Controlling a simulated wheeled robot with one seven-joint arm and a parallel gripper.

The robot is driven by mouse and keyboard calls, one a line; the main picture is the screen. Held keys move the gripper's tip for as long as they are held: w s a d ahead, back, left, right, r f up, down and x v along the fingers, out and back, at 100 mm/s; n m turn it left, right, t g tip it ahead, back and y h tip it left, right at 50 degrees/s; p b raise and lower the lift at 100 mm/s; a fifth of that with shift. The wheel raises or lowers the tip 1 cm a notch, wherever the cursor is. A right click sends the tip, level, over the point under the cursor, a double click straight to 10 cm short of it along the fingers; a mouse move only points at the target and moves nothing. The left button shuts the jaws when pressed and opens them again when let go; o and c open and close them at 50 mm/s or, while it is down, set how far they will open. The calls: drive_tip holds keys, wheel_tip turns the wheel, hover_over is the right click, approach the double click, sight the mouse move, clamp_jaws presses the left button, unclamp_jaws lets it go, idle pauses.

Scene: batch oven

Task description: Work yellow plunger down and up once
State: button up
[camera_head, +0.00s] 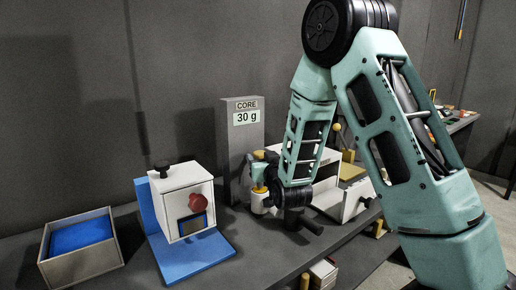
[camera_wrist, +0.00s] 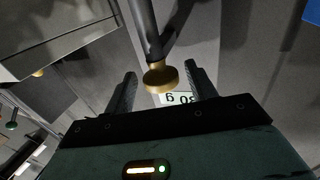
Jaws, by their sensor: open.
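The yellow plunger (camera_wrist: 161,77) shows in the wrist view as a round yellow knob on a dark rod. My gripper (camera_wrist: 162,84) is open, with one dark finger on each side of the knob. Gaps show between the knob and both fingers, so nothing is gripped. In the head view my wrist is low over the bench, in front of a grey post. A small yellow part (camera_head: 259,189) shows there above a white cylinder; I cannot tell whether it is the same plunger. My arm hides part of that area.
The grey post (camera_head: 241,155) is marked "CORE 30 g". A white box (camera_head: 177,189) with a red knob stands on a blue base, left of my wrist. An open tray (camera_head: 72,274) with blue inside is at the far left. White equipment (camera_head: 345,201) stands behind my wrist.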

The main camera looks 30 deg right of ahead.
drive_tip(key=shift+p+x, duration=0.35)
drive_tip(key=shift+x, duration=1.65)
clamp_jaws()
drive_tip(key=shift+r+p, duration=0.3)
drive_tip(key=shift+r, duration=1.45)
unclamp_jaws()
